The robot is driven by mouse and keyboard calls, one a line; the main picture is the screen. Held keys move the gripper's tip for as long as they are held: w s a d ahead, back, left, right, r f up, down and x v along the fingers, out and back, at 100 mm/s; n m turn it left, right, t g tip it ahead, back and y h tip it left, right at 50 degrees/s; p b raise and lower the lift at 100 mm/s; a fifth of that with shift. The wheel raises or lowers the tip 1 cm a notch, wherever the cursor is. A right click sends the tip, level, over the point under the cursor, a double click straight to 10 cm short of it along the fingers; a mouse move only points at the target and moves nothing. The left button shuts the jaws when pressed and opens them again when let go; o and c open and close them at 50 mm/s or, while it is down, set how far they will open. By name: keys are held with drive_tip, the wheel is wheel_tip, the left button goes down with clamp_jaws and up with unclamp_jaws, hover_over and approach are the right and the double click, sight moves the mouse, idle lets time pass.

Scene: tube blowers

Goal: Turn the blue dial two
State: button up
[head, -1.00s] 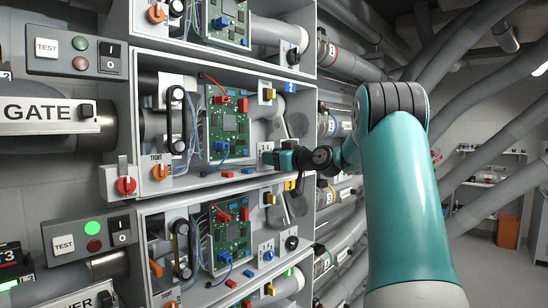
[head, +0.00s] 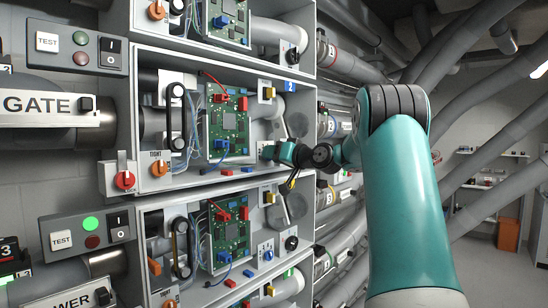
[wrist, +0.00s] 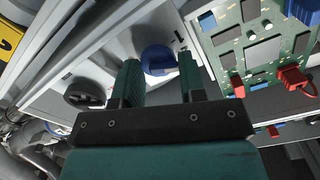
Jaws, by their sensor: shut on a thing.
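The blue dial (wrist: 158,58) shows in the wrist view, on a pale panel beside a green circuit board. My gripper (wrist: 160,72) has its two green fingers on either side of it and is shut on it. In the head view my gripper (head: 272,151) is at the panel of the middle cabinet, which carries a blue label 2 (head: 291,86). There my gripper hides the dial. The exact angle of the dial is hard to read.
A round black knob (wrist: 85,92) sits to the left of my fingers in the wrist view. The circuit board (head: 229,125) with red and blue connectors is close on the left in the head view. A similar blue dial (head: 267,256) is in the cabinet below.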

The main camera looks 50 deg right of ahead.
drive_tip(key=shift+m, duration=0.6)
drive_tip(key=o, duration=0.9)
drive_tip(key=shift+s, duration=0.1)
drive_tip(key=s+b, duration=0.8)
drive_tip(key=s, duration=0.9)
drive_tip(key=shift+s+d, duration=0.1)
drive_tip(key=shift+s, duration=0.05)
